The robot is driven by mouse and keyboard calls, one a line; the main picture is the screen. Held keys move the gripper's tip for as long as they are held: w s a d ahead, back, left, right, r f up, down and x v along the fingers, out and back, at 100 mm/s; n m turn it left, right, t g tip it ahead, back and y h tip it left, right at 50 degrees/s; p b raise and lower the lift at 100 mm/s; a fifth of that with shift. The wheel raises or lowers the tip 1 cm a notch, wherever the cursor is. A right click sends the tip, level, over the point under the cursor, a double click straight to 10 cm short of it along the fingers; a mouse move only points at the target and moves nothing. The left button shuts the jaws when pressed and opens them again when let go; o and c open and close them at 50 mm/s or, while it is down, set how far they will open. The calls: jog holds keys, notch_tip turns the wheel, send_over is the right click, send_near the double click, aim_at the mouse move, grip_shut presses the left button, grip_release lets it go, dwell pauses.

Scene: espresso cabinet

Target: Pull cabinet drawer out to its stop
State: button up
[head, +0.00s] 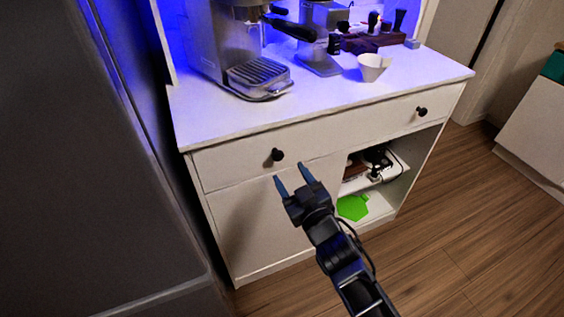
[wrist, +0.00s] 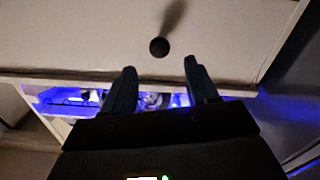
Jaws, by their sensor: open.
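The white cabinet drawer (head: 345,128) spans the cabinet under the counter, and its front looks flush with the cabinet. It has a black left knob (head: 277,155) and a black right knob (head: 422,111). My gripper (head: 291,173) is open and empty, just below and in front of the left knob in the head view. In the wrist view, a round dark knob (wrist: 159,47) shows on the pale drawer front (wrist: 80,40), beyond and roughly centred between my fingertips (wrist: 159,66). The fingers appear apart from it.
The counter (head: 320,95) holds an espresso machine (head: 228,45), a grinder (head: 320,40) and a white cup (head: 373,67). An open shelf (head: 385,175) with a green item (head: 352,207) is at lower right. A dark tall surface (head: 90,170) stands close on the left.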

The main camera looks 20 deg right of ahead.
aim_at(279, 157)
jog(key=shift+w+b, duration=0.85)
jog(key=shift+w, duration=2.25)
grip_shut()
